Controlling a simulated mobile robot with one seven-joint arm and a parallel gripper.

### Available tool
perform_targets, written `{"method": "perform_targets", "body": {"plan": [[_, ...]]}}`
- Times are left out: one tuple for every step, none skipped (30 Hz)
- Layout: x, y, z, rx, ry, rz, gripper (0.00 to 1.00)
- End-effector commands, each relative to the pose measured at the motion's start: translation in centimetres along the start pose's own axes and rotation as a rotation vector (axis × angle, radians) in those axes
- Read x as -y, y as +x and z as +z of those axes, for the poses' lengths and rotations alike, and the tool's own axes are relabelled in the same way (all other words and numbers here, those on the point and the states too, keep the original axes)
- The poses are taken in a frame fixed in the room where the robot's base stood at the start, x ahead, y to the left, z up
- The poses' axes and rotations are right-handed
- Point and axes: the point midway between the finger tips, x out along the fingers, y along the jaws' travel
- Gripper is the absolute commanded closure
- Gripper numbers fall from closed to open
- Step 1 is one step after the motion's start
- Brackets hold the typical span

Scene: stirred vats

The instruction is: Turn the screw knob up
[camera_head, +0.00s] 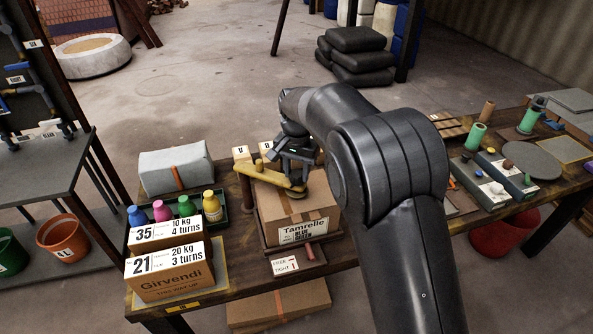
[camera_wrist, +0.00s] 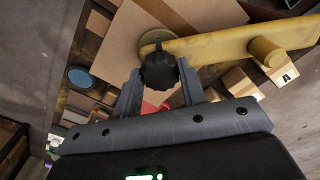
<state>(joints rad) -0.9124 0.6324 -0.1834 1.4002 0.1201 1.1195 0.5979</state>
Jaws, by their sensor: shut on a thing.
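The black lobed screw knob (camera_wrist: 158,68) sits at the end of a yellow bar (camera_wrist: 235,42) in the wrist view. My gripper (camera_wrist: 160,82) is shut on it, one finger on each side. In the head view my gripper (camera_head: 294,165) is over the end of the yellow bar (camera_head: 265,175), and the knob itself is hidden. A dark round pad (camera_head: 297,193) shows below the bar end, over the top of a cardboard box (camera_head: 318,212) labelled Tamrelle. I cannot tell whether the pad touches the box.
A card reading FREE and TIGHT (camera_head: 285,267) lies in front of the box. Left of it are a tray with coloured bottles (camera_head: 212,206) and boxes labelled 35 (camera_head: 167,235) and 21 (camera_head: 170,271). A grey wrapped pack (camera_head: 175,168) stands behind. Several items lie to the right.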

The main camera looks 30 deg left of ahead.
Motion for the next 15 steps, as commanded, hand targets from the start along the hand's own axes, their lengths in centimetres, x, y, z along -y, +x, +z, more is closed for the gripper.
{"method": "perform_targets", "body": {"plan": [[-0.03,0.04,-0.01,0.002,-0.044,-0.002,0.85],[0.0,0.04,0.02,0.002,-0.071,-0.001,0.85],[-0.02,0.05,0.01,0.002,-0.102,-0.001,0.85],[-0.01,0.05,0.03,0.002,-0.12,-0.001,0.85],[-0.01,0.05,0.03,0.002,-0.136,-0.001,0.85],[-0.01,0.06,0.03,0.002,-0.152,-0.001,0.85],[0.0,0.06,0.04,0.002,-0.16,-0.001,0.85],[0.02,0.06,0.05,0.002,-0.167,0.0,0.85],[0.03,0.06,0.07,0.002,-0.171,0.0,0.85],[0.04,0.06,0.08,0.002,-0.173,0.0,0.85],[0.04,0.06,0.08,0.001,-0.173,0.0,0.85],[0.04,0.07,0.09,0.002,-0.172,0.0,0.85],[0.04,0.07,0.09,0.002,-0.172,0.0,0.85],[0.04,0.07,0.09,0.002,-0.172,0.0,0.85],[0.04,0.07,0.09,0.002,-0.172,0.0,0.85]]}}
